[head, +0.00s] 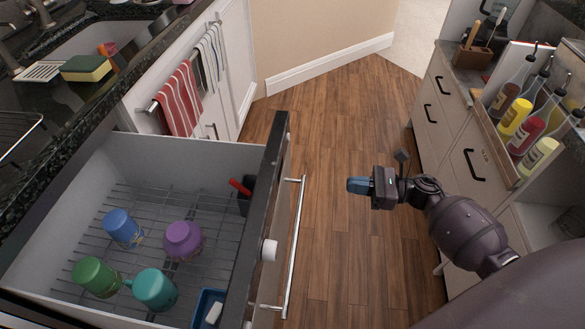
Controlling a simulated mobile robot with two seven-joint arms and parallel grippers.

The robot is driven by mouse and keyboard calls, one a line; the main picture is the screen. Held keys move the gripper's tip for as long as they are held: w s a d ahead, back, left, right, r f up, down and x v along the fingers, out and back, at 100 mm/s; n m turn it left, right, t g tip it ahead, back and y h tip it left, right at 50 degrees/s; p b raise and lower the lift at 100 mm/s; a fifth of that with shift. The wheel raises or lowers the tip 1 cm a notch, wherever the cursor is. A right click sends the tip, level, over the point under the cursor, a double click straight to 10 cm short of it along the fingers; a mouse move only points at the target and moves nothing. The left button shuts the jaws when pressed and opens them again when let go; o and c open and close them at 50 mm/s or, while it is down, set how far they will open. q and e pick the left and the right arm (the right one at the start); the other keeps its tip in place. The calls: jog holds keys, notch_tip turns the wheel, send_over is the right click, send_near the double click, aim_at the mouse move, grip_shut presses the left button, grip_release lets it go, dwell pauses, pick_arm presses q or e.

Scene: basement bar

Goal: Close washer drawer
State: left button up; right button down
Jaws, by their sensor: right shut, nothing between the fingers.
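The washer drawer (276,165) is pulled out at the left, with its dark-topped front facing right. A long metal handle (294,245) and a white knob (269,251) are on that front. Inside, on a wire rack (190,210), are a blue cup (122,228), a purple cup (183,240), a green cup (95,277) and a teal cup (155,290). My right gripper (358,185) is shut and empty, with blue fingertips pointing left. It is over the floor, to the right of the handle and apart from it. My left gripper is not in view.
Cabinets with black handles (474,165) stand at the right, holding a rack of sauce bottles (528,132). The sink counter (122,62) is at the upper left, with a red striped towel (180,100) hanging below. The wooden floor (330,120) between is clear.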

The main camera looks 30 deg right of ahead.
aim_at(288, 178)
jog(key=x, duration=1.4)
jog(key=shift+a, duration=0.1)
